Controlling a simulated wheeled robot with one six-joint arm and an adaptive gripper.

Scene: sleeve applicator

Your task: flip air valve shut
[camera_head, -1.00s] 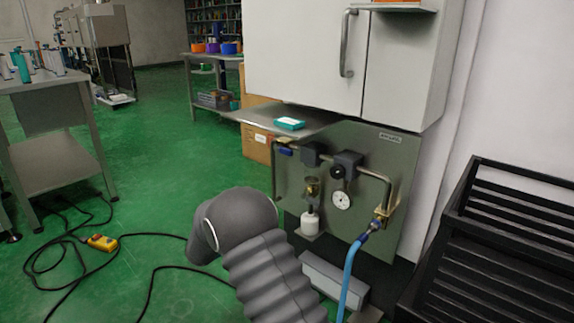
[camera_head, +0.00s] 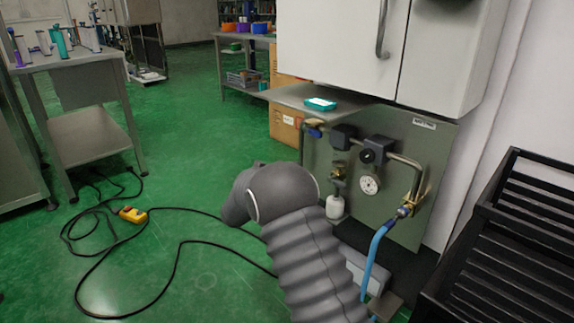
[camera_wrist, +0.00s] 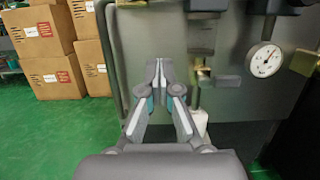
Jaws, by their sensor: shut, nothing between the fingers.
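The grey-green air panel (camera_head: 430,165) is mounted below the white cabinet and carries pipes, regulators and a round gauge (camera_head: 369,185). A small blue lever (camera_head: 313,132) sits at the panel's upper left pipe. A brass fitting (camera_head: 412,203) joins the blue hose at the right; I cannot tell which is the air valve. A brass piece (camera_wrist: 303,62) shows at the right edge. My arm hides the gripper in the head view.
A steel shelf with a teal-and-white box (camera_head: 320,104) juts out above the panel. A black slatted rack (camera_head: 510,240) stands at right. The blue hose (camera_head: 374,255) hangs down. Black cable and a yellow pendant (camera_head: 132,215) lie on the open green floor at left.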

